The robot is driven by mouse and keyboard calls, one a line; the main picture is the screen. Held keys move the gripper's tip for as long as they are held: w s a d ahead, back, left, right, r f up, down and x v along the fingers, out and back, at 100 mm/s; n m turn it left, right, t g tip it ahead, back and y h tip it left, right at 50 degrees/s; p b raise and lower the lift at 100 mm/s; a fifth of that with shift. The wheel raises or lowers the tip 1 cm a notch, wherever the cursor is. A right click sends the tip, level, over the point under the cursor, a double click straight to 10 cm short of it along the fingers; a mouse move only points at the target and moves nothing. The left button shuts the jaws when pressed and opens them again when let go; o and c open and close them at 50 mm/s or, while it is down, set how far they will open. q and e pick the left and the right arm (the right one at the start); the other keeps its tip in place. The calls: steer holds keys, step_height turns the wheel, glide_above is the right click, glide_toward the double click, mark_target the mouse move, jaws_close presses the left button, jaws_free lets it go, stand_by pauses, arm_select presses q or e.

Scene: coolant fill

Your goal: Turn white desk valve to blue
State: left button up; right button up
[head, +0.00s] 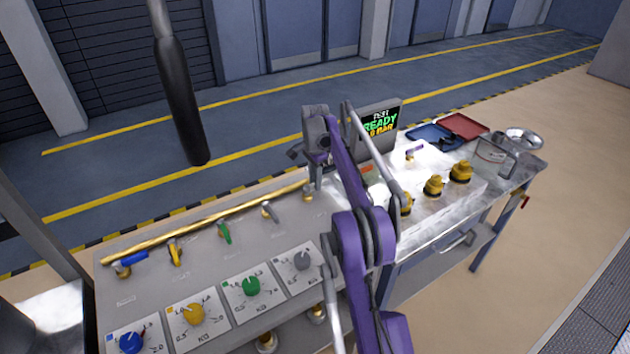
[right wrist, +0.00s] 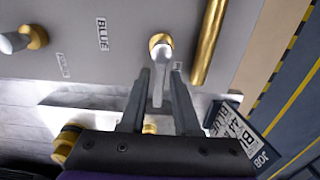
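The desk panel (head: 205,245) carries a row of small lever valves along a gold pipe. The far-end valve (head: 309,189), with a pale lever, is beside my right gripper (head: 312,165). In the right wrist view this valve has a brass base and a white-grey lever (right wrist: 159,76). My right gripper (right wrist: 160,72) is open, with one finger on each side of the lever and a small gap visible on both sides. The "BLUE" label (right wrist: 103,34) is on the panel to the left of the valve. My left gripper is not in view.
Blue (head: 130,342), yellow (head: 193,314), green (head: 250,286) and grey (head: 304,261) dials line the panel front. A screen (head: 381,125) reads READY. Brass fittings (head: 434,185) and blue (head: 432,137) and red (head: 464,124) trays stand right. A dark cylinder (head: 181,95) hangs upper left.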

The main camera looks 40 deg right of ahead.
jaws_close()
stand_by(1.1)
